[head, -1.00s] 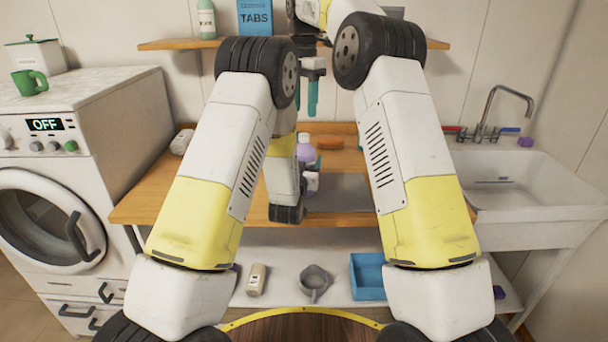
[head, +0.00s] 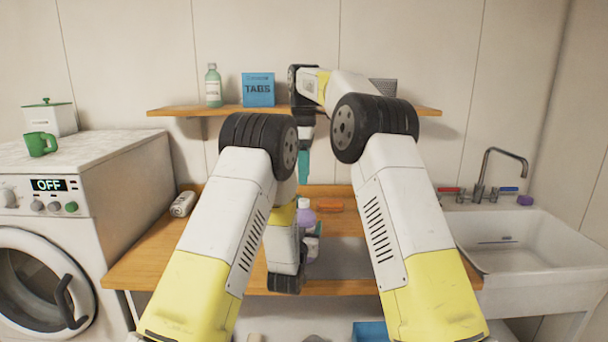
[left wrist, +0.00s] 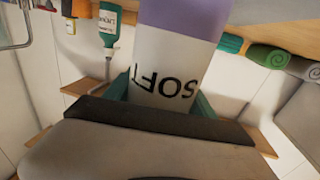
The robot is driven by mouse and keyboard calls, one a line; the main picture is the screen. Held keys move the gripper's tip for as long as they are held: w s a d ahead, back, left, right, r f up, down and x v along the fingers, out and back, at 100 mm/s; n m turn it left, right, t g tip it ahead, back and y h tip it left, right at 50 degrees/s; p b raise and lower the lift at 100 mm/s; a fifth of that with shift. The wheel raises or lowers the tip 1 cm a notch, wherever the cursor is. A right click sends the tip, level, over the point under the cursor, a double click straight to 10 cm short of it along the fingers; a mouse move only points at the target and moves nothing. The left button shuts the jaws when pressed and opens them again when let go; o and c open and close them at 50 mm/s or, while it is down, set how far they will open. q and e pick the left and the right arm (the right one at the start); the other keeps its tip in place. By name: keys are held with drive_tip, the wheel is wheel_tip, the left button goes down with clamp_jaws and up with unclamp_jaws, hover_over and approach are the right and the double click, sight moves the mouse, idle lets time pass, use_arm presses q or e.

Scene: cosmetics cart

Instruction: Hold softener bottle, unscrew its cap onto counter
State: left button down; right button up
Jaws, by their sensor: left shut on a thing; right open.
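The softener bottle (head: 306,217) is purple with a white cap (head: 303,203) on top. It stands upright over the wooden counter, partly hidden by my left arm. In the left wrist view, the bottle (left wrist: 178,55) shows a white label with dark "SOFT" lettering and a purple band. My left gripper (left wrist: 163,98) is shut on the bottle, with its teal fingers on both sides. My right gripper (head: 304,166) points down above the cap, open and empty, apart from it. Its fingers overlap in the head view, so their gap is hidden.
The wooden counter (head: 150,262) has a grey mat (head: 345,262), an orange rolled cloth (head: 327,206) and a white item at its left. A shelf (head: 180,111) above holds a green-white bottle (head: 213,86) and a blue TABS box (head: 258,90). A sink (head: 525,240) is at right, a washing machine (head: 40,260) at left.

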sight(304, 200)
drive_tip(key=m, duration=0.4)
drive_tip(key=shift+m, duration=0.3)
drive_tip(key=m, duration=0.8)
drive_tip(key=shift+m, duration=0.4)
drive_tip(key=m, duration=1.2)
drive_tip(key=shift+m, duration=0.4)
drive_tip(key=m, duration=0.3)
drive_tip(key=shift+m, duration=0.4)
drive_tip(key=m, duration=0.4)
drive_tip(key=shift+m, duration=0.3)
drive_tip(key=shift+f, duration=4)
drive_tip(key=shift+c, duration=0.3)
